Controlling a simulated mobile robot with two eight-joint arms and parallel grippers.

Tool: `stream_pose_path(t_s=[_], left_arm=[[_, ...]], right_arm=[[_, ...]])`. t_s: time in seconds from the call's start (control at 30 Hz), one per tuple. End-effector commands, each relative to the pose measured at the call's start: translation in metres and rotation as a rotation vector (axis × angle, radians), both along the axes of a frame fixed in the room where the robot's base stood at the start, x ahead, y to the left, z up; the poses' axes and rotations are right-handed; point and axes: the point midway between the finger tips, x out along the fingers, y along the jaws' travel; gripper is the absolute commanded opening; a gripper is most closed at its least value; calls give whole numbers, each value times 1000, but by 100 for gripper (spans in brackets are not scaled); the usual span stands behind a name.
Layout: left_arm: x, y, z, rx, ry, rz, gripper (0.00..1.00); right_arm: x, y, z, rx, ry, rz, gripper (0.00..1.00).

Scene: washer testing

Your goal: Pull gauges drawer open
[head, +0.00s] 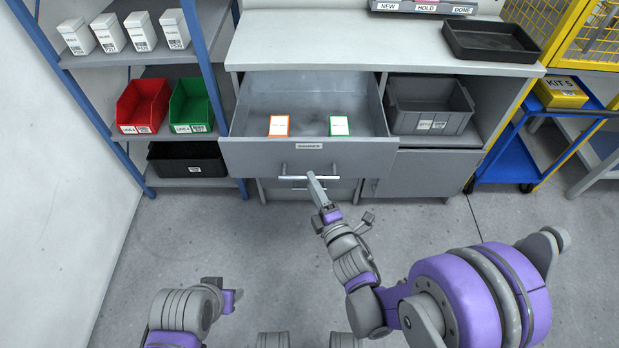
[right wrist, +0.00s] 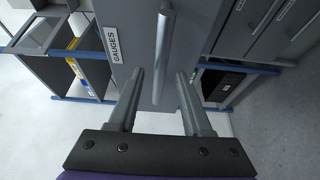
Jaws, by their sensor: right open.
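The grey gauges drawer (head: 260,158) stands pulled out from under the counter, its inside visible from above. Its label, GAUGES (right wrist: 117,44), shows on the front in the right wrist view. The drawer's silver bar handle (head: 296,178) also shows in the right wrist view (right wrist: 165,40). My right gripper (head: 316,182) is at the handle, its fingers open. In the right wrist view the handle lies between the two open fingers (right wrist: 160,76), without visible clamping. My left arm's end (head: 228,297) is low at the left, away from the drawer; its fingers are not clear.
An orange-edged card (head: 279,126) and a green-edged card (head: 339,126) lie in the drawer. A grey bin (head: 430,120) sits right of it. A shelf with red (head: 143,103) and green bins (head: 190,103) stands left. The floor in front is clear.

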Motion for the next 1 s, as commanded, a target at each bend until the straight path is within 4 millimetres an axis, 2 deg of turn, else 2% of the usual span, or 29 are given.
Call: stream_pose_path(t_s=[0.03,0.2,0.4,0.57,1.0], left_arm=[[0,0,-1,0,0,0,50],[0,0,-3,0,1,0,50],[1,0,-5,0,2,0,50],[1,0,-6,0,2,0,50],[1,0,-6,0,2,0,50]], right_arm=[[-11,-5,0,-2,-1,-1,50],[-43,-19,0,-1,-1,-1,50],[-66,-28,0,-1,0,-1,50],[-71,-30,0,-1,0,-1,50],[-71,-30,0,-1,0,0,50]])
